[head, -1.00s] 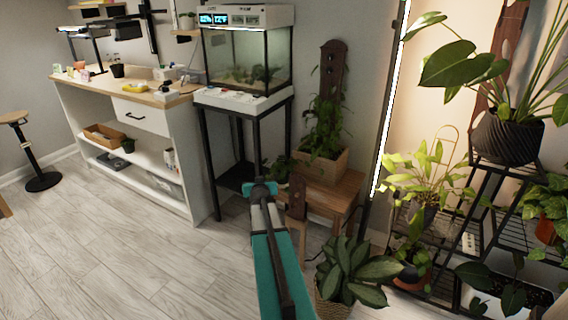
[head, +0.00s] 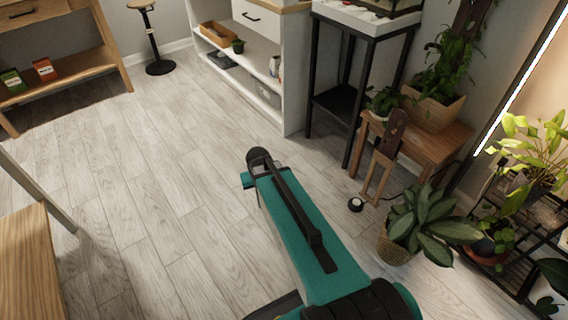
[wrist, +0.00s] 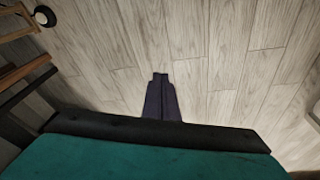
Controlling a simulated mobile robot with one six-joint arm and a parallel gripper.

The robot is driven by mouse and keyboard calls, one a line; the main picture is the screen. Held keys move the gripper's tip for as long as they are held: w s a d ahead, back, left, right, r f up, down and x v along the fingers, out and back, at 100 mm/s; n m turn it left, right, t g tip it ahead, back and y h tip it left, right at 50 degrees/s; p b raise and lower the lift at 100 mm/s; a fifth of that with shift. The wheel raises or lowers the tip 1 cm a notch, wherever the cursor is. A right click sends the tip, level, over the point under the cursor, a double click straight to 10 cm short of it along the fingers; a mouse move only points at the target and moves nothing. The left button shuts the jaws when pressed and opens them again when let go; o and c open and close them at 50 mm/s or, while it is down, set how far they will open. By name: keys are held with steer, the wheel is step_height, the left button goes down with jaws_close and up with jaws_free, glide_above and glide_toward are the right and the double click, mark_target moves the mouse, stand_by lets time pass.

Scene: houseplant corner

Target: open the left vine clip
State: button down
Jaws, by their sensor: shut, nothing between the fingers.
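I cannot make out the left vine clip in either view. A dark brown wooden board (head: 468,25) rises behind a leafy plant in a wooden planter box (head: 432,108), and its top is cut off by the frame. A smaller dark brown board (head: 393,135) stands at the front of the low wooden table (head: 452,138). My gripper (wrist: 160,76) shows in the wrist view, its dark fingers together and empty over bare floor, apart from the table and plants. In the head view my arm hides the gripper.
A potted plant in a woven basket (head: 396,245) stands in front of the table. A small round black-and-white object (head: 355,204) lies on the floor beside it. A black shelf (head: 510,265) of plants is at right. Wide floor (head: 150,170) is clear at left.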

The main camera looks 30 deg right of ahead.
steer(key=s+a+f+n+g+y, duration=0.1)
steer(key=s+a+f+n+g, duration=0.2)
steer(key=s+a, duration=0.6)
steer(key=s+f+g, duration=0.2)
steer(key=s+f, duration=0.6)
steer(key=s, duration=0.3)
steer(key=s+f+m+g, duration=0.1)
steer(key=s+f+g, duration=0.1)
steer(key=s+f, duration=0.7)
steer(key=s, duration=0.2)
steer(key=shift+s+a, duration=0.25)
steer(key=shift+s, duration=0.05)
